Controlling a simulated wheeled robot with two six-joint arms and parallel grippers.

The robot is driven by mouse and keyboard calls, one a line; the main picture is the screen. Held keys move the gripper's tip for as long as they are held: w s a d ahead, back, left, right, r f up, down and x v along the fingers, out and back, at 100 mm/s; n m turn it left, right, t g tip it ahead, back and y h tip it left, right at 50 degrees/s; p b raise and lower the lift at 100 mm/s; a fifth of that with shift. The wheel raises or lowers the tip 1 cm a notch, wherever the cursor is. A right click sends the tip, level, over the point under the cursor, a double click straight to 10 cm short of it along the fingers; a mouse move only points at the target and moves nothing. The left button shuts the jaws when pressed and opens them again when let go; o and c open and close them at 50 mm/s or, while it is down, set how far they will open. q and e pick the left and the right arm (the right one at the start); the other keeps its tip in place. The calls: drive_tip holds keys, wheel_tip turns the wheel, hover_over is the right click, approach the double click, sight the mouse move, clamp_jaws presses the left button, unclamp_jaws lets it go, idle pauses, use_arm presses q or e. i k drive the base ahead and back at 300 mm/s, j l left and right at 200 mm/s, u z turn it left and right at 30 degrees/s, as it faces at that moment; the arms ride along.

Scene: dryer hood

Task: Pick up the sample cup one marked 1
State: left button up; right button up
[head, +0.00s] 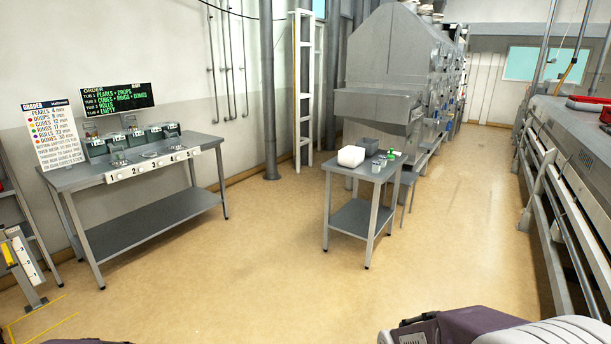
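Several small cups stand on the small grey table (354,218) in the middle of the room. One pale cup (376,167) is at the front right of its top, with another small cup (382,160) just behind it. A green-topped item (391,155) is at the right. They are too small for me to read any mark, so I cannot tell which is cup one. Neither of my grippers is in view. Only purple and grey parts of my own body show at the bottom edge.
A white tub (351,156) and a grey box (369,145) share the small table. A long grey bench (150,209) with numbered knobs and a sign (54,133) stands at left. A large grey machine (385,75) is behind. Open tan floor (250,260) lies before the small table.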

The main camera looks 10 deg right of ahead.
sight(376, 164)
drive_tip(key=i+l, duration=0.2)
drive_tip(key=l, duration=0.2)
drive_tip(key=i+l, duration=0.2)
drive_tip(key=l, duration=0.2)
drive_tip(key=i+l, duration=0.2)
drive_tip(key=l, duration=0.2)
drive_tip(key=i+l, duration=0.2)
drive_tip(key=l, duration=0.25)
drive_tip(key=i+l+u, duration=0.1)
drive_tip(key=l, duration=0.3)
drive_tip(key=i+l, duration=0.5)
drive_tip(key=l, duration=0.3)
drive_tip(key=i+l, duration=0.2)
drive_tip(key=l, duration=0.25)
drive_tip(key=k+l, duration=0.1)
drive_tip(key=l, duration=1.05)
drive_tip(key=i+u, duration=0.05)
